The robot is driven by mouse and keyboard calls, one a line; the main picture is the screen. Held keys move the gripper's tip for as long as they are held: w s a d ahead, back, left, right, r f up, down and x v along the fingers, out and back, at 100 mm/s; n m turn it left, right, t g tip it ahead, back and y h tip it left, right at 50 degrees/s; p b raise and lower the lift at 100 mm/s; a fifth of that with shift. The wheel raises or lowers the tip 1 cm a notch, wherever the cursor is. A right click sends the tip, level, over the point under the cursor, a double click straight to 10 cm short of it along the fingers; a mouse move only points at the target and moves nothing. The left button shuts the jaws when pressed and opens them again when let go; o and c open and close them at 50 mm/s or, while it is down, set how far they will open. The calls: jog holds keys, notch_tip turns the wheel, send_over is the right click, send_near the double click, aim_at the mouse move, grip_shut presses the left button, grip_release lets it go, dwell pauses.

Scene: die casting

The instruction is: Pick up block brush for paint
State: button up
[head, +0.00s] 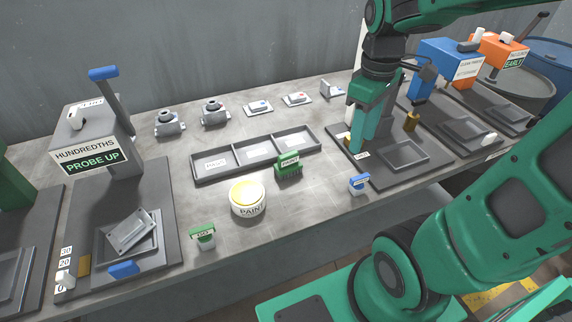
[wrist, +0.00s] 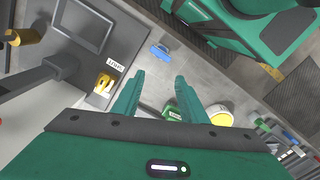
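The block brush for paint (head: 288,163) is a green block with a white label and dark bristles below. It stands on the table at the front right of the divided tray, behind the paint pot. My gripper (head: 364,140) is to the right of the brush, above the edge of the right fixture. In the wrist view my gripper's fingers (wrist: 160,80) are apart with nothing between them.
A white paint pot (head: 248,200) with yellow paint stands in front of the brush. A grey three-part tray (head: 197,178) lies behind it. A green labelled block (head: 202,236) and a blue one (head: 359,183) stand near the front edge. A probe machine (head: 92,140) stands left.

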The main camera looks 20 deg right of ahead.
jog(key=w+a+n, duration=0.5)
jog(key=w+n, duration=0.1)
jog(key=n, duration=0.8)
send_near(288, 153)
jog(key=shift+s+d+f, duration=0.15)
jog(key=shift+d, duration=0.05)
jog(key=shift+a+f, duration=0.1)
jog(key=shift+f, duration=5.05)
grip_shut()
